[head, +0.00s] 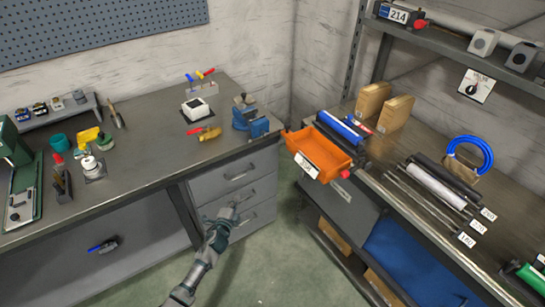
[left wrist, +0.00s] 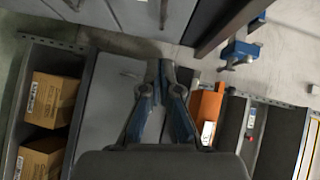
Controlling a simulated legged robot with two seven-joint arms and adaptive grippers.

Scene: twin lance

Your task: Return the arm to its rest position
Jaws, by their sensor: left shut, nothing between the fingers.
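My left arm comes up from the bottom of the head view. Its gripper (head: 232,208) is in front of the grey drawers (head: 240,176) of the left workbench. In the left wrist view my left gripper (left wrist: 163,68) has its two fingertips together, with nothing between them. I cannot tell whether the fingertips touch a drawer front or handle. My right gripper is not in view.
An orange bin (head: 322,150) stands at the near edge of the right bench, and a blue vise (head: 257,124) sits at the left bench's corner. Cardboard boxes (left wrist: 50,98) show in the left wrist view. The green floor (head: 290,265) between the benches is clear.

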